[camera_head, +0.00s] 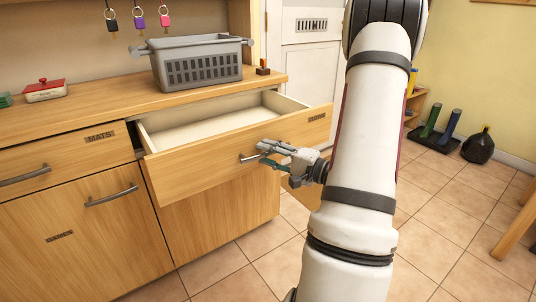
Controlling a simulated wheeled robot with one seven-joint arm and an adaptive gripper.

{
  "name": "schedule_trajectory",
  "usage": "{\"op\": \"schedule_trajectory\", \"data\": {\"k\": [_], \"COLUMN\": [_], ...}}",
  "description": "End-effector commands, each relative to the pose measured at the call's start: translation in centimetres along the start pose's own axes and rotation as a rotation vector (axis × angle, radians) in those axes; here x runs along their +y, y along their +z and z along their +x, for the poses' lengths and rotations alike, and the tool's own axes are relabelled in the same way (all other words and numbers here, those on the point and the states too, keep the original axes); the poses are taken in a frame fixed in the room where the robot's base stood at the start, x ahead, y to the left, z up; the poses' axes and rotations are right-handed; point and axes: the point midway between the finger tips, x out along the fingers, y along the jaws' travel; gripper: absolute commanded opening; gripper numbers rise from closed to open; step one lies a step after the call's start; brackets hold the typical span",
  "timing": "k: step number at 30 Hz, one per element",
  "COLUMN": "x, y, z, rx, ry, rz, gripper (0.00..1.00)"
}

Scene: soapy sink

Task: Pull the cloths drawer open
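A wooden drawer (220,157) in the counter stands pulled out, showing its pale, empty-looking inside (215,123). A small label (317,117) at the right of its front is too small to read, so I cannot tell from the lettering that it is the cloths drawer. Its metal bar handle (249,158) shows at the left end; the rest is hidden by my gripper. My gripper (268,151) is at the handle in front of the drawer face. Whether its fingers are closed around the bar is too small to tell.
A drawer labelled MATS (99,137) is shut at the left, above a shut cabinet door (85,230). A grey basket (198,62) and a red-lidded box (45,90) stand on the counter. Tiled floor (225,270) is clear in front.

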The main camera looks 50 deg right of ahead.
Motion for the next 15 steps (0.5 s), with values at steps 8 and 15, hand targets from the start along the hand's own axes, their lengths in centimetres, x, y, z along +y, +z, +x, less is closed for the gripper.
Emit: {"op": "schedule_trajectory", "data": {"k": [8, 15], "x": [0.0, 0.1], "y": [-0.1, -0.1], "z": [-4.6, -9.2], "rx": [0.006, 0.005], "ry": [0.001, 0.001], "rz": [0.000, -0.001], "gripper": [0.33, 0.33]}}
